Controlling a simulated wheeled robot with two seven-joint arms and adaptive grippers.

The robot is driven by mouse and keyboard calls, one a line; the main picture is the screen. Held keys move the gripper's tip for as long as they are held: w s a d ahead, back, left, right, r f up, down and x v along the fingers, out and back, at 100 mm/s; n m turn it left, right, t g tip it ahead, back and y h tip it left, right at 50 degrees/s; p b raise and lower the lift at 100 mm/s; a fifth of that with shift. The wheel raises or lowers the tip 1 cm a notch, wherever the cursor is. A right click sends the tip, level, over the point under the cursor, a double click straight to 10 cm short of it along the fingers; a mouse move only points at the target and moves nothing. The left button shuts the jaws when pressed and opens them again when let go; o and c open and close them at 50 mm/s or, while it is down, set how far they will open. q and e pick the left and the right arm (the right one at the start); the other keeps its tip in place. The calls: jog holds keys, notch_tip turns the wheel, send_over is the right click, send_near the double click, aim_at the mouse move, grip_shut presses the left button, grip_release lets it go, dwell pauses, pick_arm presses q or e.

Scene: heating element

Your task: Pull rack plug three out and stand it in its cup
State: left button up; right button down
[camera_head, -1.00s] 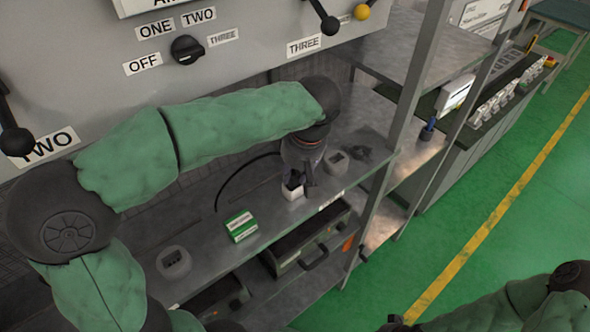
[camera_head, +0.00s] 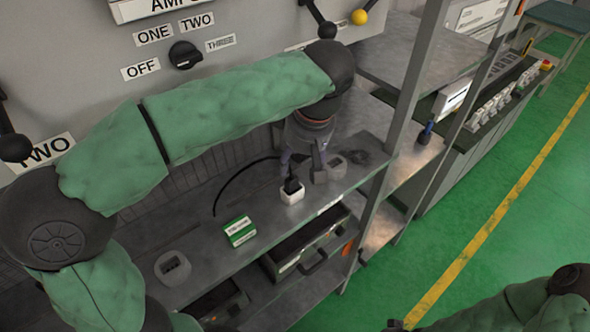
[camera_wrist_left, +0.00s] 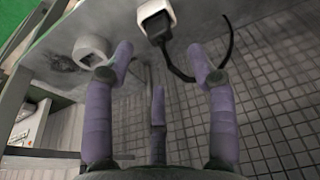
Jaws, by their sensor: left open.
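A small white cup (camera_head: 291,195) stands on the metal shelf, with a black plug (camera_head: 291,186) upright in its mouth. In the left wrist view the white cup (camera_wrist_left: 155,10) is at the top, with the black plug (camera_wrist_left: 156,27) in it and a black cord curving off to the right. My left gripper (camera_head: 304,172) is open and empty, with its fingers close above and beside the cup. The left wrist view shows its three purple-grey fingers (camera_wrist_left: 160,65) spread, with nothing between them. My right forearm is at the lower right; its gripper is out of view.
Grey cups stand right of the white cup (camera_head: 338,165) and at the shelf's left (camera_head: 172,268). A green-and-white box (camera_head: 240,230) lies between. A shelf post (camera_head: 408,105) rises to the right. The panel with a rotary knob (camera_head: 185,54) is behind my left arm.

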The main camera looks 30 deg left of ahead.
pick_arm(q)
jog(key=v, duration=0.4)
jog(key=shift+d+r, duration=0.1)
jog(key=shift+r, duration=0.3)
